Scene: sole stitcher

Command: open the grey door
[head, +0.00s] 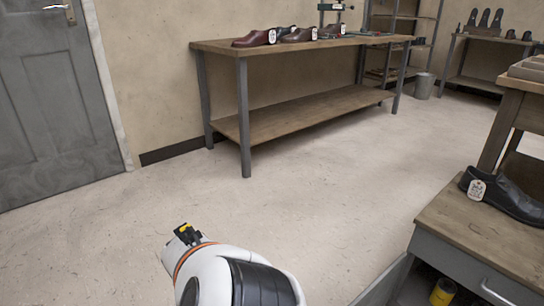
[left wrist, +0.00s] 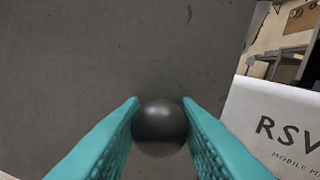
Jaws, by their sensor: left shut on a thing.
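In the left wrist view a dark round knob (left wrist: 158,125) stands against a flat dark grey surface (left wrist: 90,50). The teal fingers of my left gripper (left wrist: 160,104) are on either side of the knob and shut on it. The head view shows a grey panelled door (head: 50,110) at the far left, with a metal lever handle (head: 58,7) near its top right; it looks closed in its frame. I cannot tell whether the grey surface with the knob is part of a door. The head view does not show the knob. My right gripper is out of view.
A long workbench (head: 300,110) with shoes on top stands along the wall. A low wooden cabinet (head: 470,236) with a dark shoe (head: 508,196) is at the lower right. A metal bin (head: 424,85) stands at the back. The floor (head: 310,190) between is clear.

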